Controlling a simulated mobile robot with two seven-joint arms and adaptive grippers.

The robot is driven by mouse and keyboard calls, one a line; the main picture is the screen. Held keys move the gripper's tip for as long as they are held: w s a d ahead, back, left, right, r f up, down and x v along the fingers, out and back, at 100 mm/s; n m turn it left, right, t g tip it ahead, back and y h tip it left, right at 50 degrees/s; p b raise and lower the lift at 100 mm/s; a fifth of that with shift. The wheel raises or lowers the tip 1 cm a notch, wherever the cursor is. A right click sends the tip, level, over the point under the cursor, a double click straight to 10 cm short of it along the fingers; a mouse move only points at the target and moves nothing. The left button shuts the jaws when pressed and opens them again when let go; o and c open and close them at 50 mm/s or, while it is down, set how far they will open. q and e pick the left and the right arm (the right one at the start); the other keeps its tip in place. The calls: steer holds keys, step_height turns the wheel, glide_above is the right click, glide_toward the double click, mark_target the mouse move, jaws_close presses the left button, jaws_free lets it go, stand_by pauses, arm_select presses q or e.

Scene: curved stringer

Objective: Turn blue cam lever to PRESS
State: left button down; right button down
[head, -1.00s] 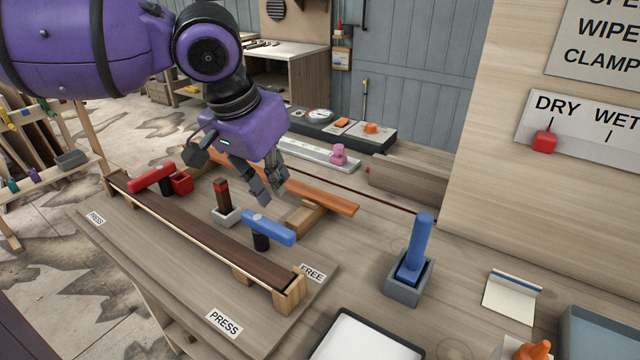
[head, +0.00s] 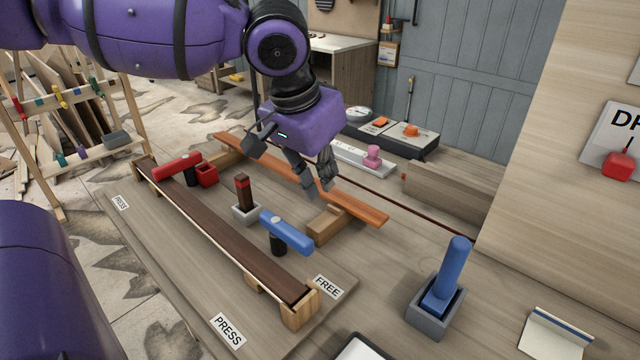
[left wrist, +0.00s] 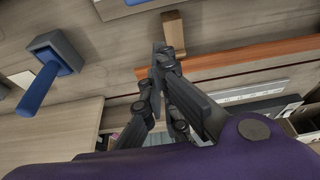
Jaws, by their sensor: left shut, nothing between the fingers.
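The blue cam lever (head: 286,232) sits on a black post on the wooden board, its free end toward the lower right, on the side of the FREE label (head: 328,287). The PRESS label (head: 228,331) is at the board's front edge. My left gripper (head: 318,194) is shut and empty, above and behind the lever, apart from it, over the orange-brown strip. The left wrist view shows its closed fingers (left wrist: 158,50) and a blue bar at the top edge, probably the lever (left wrist: 118,9). My right gripper is not in view.
A red lever (head: 178,166) stands at the board's far end, with a dark strip (head: 225,230) along the board. A blue handle in a grey holder (head: 436,322) stands to the right. The orange-brown strip (head: 362,212) lies behind.

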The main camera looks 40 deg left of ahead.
mark_target(285, 232)
arm_select(q)
step_height(285, 232, down, 7)
steer(key=s, duration=0.1)
steer(key=shift+s, duration=0.3)
stand_by(0.4)
steer(key=shift+a, duration=0.1)
